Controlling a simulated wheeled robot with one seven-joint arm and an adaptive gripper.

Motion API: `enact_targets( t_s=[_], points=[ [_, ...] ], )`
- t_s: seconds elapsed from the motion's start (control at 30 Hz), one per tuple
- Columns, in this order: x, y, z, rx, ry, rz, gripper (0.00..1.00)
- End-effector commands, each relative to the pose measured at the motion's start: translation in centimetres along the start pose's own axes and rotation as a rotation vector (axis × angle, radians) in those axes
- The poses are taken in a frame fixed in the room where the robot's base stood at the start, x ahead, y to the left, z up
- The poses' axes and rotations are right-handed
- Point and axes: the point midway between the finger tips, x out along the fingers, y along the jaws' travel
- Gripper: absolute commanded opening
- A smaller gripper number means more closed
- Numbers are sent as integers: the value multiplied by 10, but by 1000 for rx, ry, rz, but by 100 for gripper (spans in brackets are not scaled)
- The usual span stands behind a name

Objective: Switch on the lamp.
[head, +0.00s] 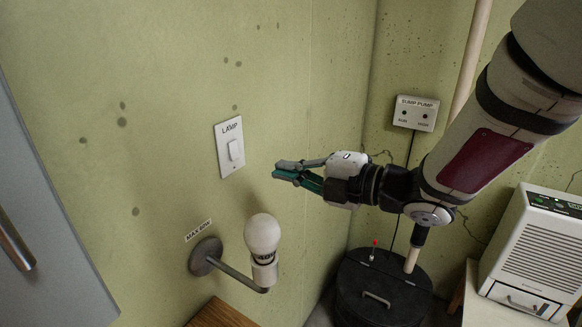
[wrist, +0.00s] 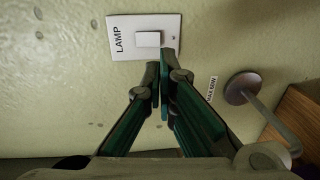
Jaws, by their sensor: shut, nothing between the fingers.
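The lamp switch is a white wall plate (head: 226,130) labelled "LAMP" with a rocker (head: 236,150) in its middle. The plate also shows at the top of the wrist view (wrist: 126,48), with its rocker (wrist: 148,39). The lamp is a bare white bulb (head: 262,235) on a wall arm below the switch; it looks unlit. My gripper (head: 280,170) is shut and empty, to the right of the plate in the head view, its tips pointing toward the wall. In the wrist view its fingertips (wrist: 159,75) appear just below the rocker. I cannot tell whether they touch anything.
A grey cabinet door with a handle (head: 15,240) is at the left. A wooden surface (head: 222,314) lies below the lamp. A sump pump box (head: 416,113), a black lidded pit (head: 385,290) and a white appliance (head: 535,250) are at the right. The wall around the switch is clear.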

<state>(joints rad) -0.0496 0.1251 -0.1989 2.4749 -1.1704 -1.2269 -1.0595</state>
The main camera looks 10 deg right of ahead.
Motion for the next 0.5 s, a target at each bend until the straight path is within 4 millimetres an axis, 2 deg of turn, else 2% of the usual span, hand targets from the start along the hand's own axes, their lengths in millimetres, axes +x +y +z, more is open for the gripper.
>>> enact_targets(
  t_s=[0.03, 0.3, 0.5],
  points=[
    [11, 0, -2, 1, 6, -2, 0],
    [64, 0, -2, 1, 4, -2, 0],
    [91, 0, -1, 0, 2, -2, 0]
  ],
)
